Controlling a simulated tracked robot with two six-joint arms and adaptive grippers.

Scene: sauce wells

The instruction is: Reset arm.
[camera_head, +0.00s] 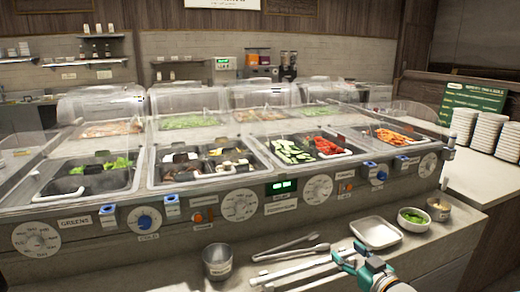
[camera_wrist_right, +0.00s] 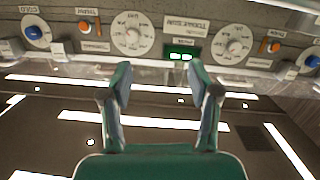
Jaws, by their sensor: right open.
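My right gripper (camera_head: 349,262) comes in at the bottom of the head view, low over the front ledge, to the right of the tongs. Its two green fingers are apart and nothing shows between them. The right wrist view also shows the gripper (camera_wrist_right: 160,85), spread and empty, facing the counter's dial panel (camera_wrist_right: 180,35). My left gripper is in neither view.
A salad counter (camera_head: 200,185) with sauce wells and clear lids spans the view. On the ledge are a metal cup (camera_head: 217,262), tongs (camera_head: 290,251), a square tray (camera_head: 377,232), a green-filled bowl (camera_head: 413,219) and a small cup (camera_head: 438,209). Stacked plates (camera_head: 486,133) stand right.

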